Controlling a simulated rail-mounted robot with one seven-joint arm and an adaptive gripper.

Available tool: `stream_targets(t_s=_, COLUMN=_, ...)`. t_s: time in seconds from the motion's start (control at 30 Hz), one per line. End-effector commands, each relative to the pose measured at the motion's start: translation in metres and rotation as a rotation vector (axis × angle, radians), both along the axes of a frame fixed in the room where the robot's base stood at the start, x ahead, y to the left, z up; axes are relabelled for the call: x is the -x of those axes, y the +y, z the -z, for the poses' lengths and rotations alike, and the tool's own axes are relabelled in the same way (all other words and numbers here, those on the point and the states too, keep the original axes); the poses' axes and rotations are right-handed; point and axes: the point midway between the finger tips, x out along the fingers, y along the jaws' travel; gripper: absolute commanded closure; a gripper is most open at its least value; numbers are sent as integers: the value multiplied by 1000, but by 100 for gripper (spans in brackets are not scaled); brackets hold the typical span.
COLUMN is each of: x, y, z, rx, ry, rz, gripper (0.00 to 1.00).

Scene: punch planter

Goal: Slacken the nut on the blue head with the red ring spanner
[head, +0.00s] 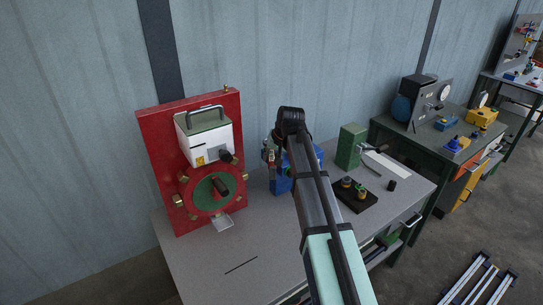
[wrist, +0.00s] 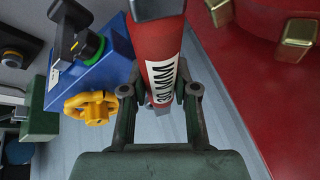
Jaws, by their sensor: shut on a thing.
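My gripper (wrist: 160,92) is shut on the red spanner (wrist: 155,38), whose handle carries a white label reading "30 MM". The handle runs between the fingers, and its grey end leaves the top of the wrist view, so the ring is not in sight there. The blue head (wrist: 98,78) is just left of the spanner, with a yellow handwheel (wrist: 92,107) and a dark fitting with a green ring (wrist: 92,47). In the head view the blue head (head: 283,185) stands on the bench, partly behind my arm. I cannot make out the nut or whether the spanner touches it.
A red panel (head: 160,130) with a white-and-green box (head: 205,135) stands left of the blue head. A green block (head: 350,146) and a black tray (head: 345,200) with small fittings are to the right. The front-left of the grey bench (head: 195,265) is mostly clear.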

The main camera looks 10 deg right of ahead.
Motion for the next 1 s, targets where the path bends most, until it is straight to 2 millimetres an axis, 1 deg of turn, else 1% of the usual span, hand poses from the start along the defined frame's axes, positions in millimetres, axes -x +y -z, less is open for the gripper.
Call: stream_targets(t_s=1.0, x=0, y=0, z=23, rx=-1, ry=-2, rz=0, gripper=100)
